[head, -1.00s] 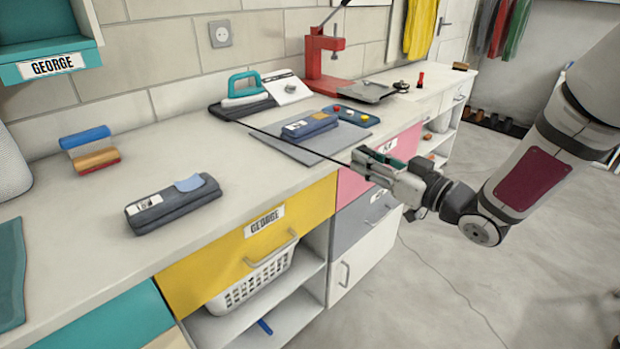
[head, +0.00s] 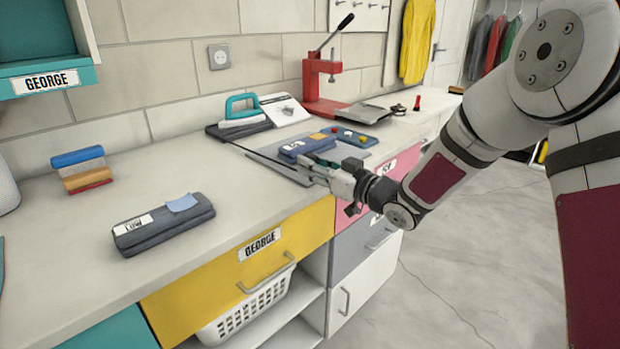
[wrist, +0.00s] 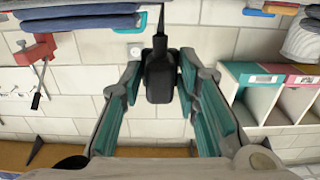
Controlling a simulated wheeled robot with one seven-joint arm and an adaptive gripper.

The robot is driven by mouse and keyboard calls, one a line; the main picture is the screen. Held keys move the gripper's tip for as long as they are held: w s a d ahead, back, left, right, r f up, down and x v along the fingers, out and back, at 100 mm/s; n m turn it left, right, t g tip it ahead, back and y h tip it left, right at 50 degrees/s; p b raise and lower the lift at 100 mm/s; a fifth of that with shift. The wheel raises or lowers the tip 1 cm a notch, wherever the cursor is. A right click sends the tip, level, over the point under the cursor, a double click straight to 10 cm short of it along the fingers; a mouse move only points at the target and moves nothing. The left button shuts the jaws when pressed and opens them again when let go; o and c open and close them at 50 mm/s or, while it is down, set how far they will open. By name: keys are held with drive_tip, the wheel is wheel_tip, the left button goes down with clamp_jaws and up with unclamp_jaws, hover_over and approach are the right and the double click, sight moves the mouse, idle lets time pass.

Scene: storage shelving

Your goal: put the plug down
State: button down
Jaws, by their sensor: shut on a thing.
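My gripper (head: 322,172) is over the front part of the counter, beside the grey mat (head: 268,164). In the wrist view its teal fingers (wrist: 160,95) are shut on a black plug (wrist: 160,78), with the cord leaving it toward the top of the picture. In the head view the plug is too small to make out at the fingers. A thin dark cord (head: 255,154) runs from near the teal-handled iron (head: 241,107) toward my gripper. The wall socket (head: 219,56) is empty; it also shows in the wrist view (wrist: 134,50).
A blue folded bundle (head: 306,147) and a blue tray with coloured knobs (head: 348,139) lie near my gripper. A red press (head: 322,85) stands behind. The counter (head: 225,172) is bare between the bundles.

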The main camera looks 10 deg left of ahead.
sight(310, 187)
drive_tip(key=shift+w+a, duration=0.15)
drive_tip(key=shift+a, duration=0.05)
drive_tip(key=f, duration=0.2)
drive_tip(key=f+b, duration=0.1)
drive_tip(key=shift+w+a, duration=0.3)
drive_tip(key=shift+a, duration=0.05)
drive_tip(key=shift+f, duration=0.25)
drive_tip(key=shift+f, duration=0.15)
drive_tip(key=c, duration=1.2)
unclamp_jaws()
drive_tip(key=shift+r, duration=0.2)
drive_tip(key=p+v, duration=0.1)
drive_tip(key=v, duration=1.1)
drive_tip(key=shift+s+f, duration=0.1)
